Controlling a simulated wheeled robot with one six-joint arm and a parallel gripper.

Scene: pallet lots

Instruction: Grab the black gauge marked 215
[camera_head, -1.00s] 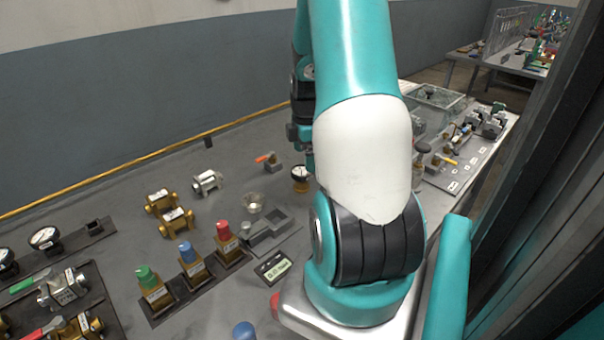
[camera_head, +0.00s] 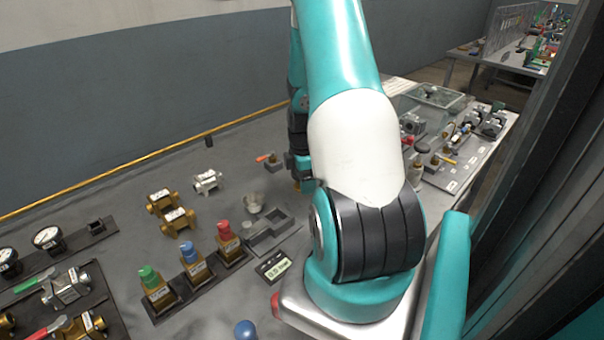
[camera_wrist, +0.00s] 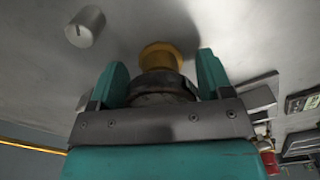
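The gauge with a black rim and brass fitting (camera_wrist: 160,85) is between the two teal fingers of my gripper (camera_wrist: 160,76) in the wrist view. The fingers are spread wide on either side of the black body, and I see no clear sign of a grip. The gauge's dial and marking are not readable. In the head view my gripper (camera_head: 303,178) is low over the table behind my arm and hides most of the gauge; only a bit of brass (camera_head: 296,186) shows. Other gauges with white dials (camera_head: 47,238) stand in a rack at the left.
A valve with an orange handle (camera_head: 270,160) is just left of my gripper. A silver fitting (camera_head: 207,181), brass fittings (camera_head: 176,221), a cup (camera_head: 253,203) and a grey tray (camera_head: 278,226) stand nearby. Coloured-cap blocks (camera_head: 229,246) are in front. Table behind is clear.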

